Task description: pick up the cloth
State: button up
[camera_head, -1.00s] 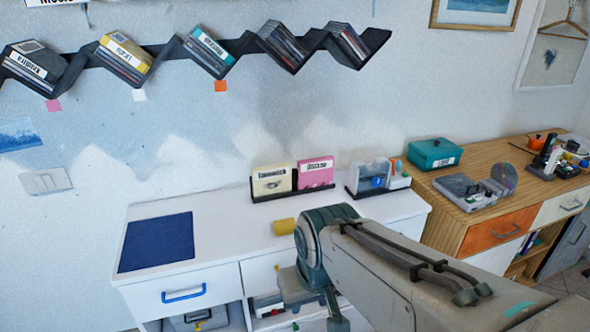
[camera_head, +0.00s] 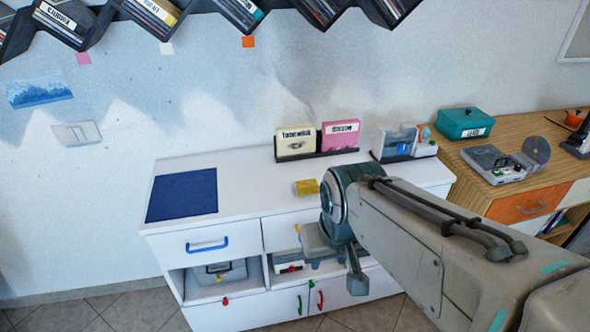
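A small yellow item (camera_head: 307,187) lies on the white cabinet top, just behind my arm. It looks like a folded cloth, but it is too small to be sure. A flat dark blue square (camera_head: 182,195) lies at the left of the same top; whether it is cloth or a mat I cannot tell. My gripper (camera_head: 343,268) hangs at the end of my arm, in front of the cabinet and lower in the picture than the yellow item, apart from it. The arm hides part of the gripper, and its opening is unclear. Nothing shows held in it.
The white cabinet (camera_head: 240,197) has a drawer with a blue handle and open compartments. A rack (camera_head: 318,154) with two disc cases and an organiser (camera_head: 405,143) stand at its back. A wooden cabinet (camera_head: 470,184) stands right. A zigzag disc shelf (camera_head: 91,30) hangs above.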

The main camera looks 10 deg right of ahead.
aim_at(308, 186)
jog(key=u, duration=0.45)
jog(key=i, duration=0.95)
jog(key=z, duration=0.5)
